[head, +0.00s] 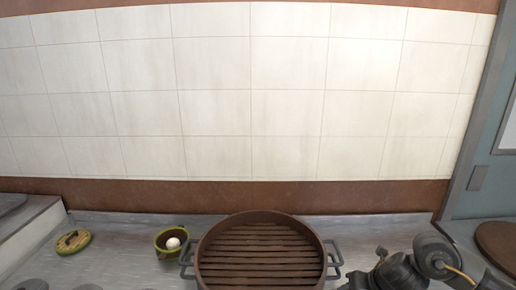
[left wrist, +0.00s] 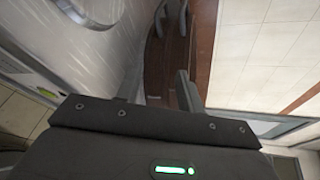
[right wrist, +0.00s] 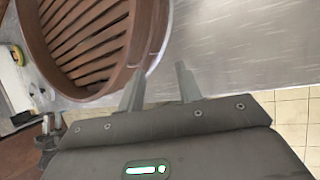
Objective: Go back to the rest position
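My right gripper (right wrist: 160,88) is open and empty in the right wrist view, with its two fingers apart over the counter edge beside the large brown pot (right wrist: 92,40). Part of my right arm shows at the lower right of the head view, to the right of that pot. My left gripper (left wrist: 158,90) shows two spread fingers with nothing visible between them.
In the head view, the round brown pot (head: 208,243) has a slatted inside and side handles. A small green pot (head: 163,253) holds a white round thing (head: 173,243). A green-rimmed lid (head: 73,242) lies flat on the metal counter (head: 118,238). A tiled wall (head: 215,110) stands behind.

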